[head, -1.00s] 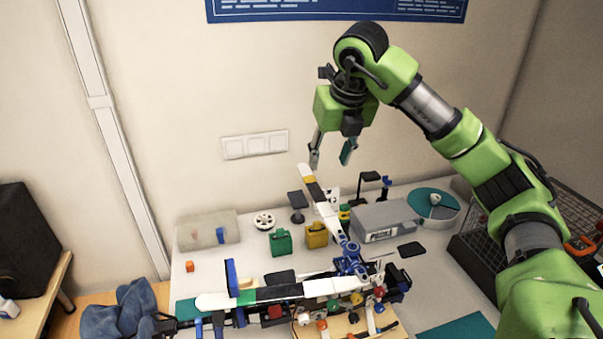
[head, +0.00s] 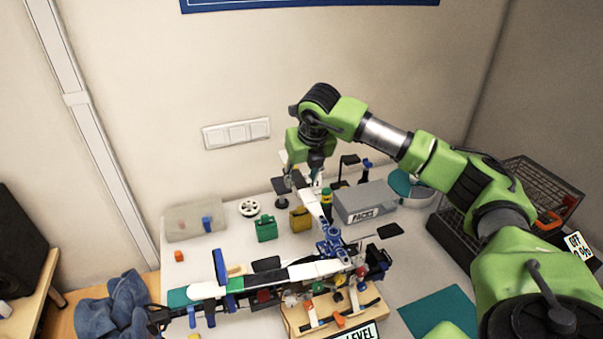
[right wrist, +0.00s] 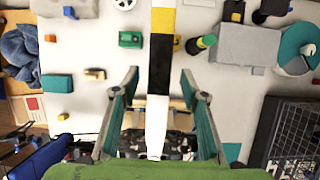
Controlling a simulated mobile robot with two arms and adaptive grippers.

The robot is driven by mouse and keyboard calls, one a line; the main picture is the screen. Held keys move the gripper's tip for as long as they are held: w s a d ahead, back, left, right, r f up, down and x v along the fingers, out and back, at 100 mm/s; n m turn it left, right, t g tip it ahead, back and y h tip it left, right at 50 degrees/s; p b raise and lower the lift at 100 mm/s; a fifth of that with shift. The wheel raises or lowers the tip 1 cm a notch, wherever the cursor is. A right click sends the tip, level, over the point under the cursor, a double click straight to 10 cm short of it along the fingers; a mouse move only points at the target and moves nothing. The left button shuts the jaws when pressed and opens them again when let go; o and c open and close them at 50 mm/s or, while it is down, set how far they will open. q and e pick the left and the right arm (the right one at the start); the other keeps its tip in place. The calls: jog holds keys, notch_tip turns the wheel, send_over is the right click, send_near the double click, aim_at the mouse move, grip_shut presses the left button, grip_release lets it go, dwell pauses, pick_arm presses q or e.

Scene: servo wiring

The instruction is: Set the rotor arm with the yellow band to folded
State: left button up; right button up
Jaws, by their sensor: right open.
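The rotor arm with the yellow band (right wrist: 163,20) shows in the right wrist view as a long bar with white, yellow and black sections. In the head view its white part (head: 315,207) slants up and left from a blue hub (head: 331,243); my gripper covers its outer end there. My right gripper (head: 302,181) is open at that outer end. In the right wrist view the bar passes between the two spread fingers (right wrist: 159,78), with a gap on each side. My left gripper is not in view.
A second rotor arm with a green band (head: 236,285) extends left, near an upright blue piece (head: 219,266). A green box (head: 266,229), a yellow box (head: 300,219) and a grey case (head: 366,203) stand behind. A wire basket (head: 545,185) is at the right.

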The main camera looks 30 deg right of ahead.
jog(key=shift+w+f, duration=0.1)
jog(key=shift+f, duration=0.1)
grip_shut()
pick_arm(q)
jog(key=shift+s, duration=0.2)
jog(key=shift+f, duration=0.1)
pick_arm(e)
jog(key=shift+a, duration=0.1)
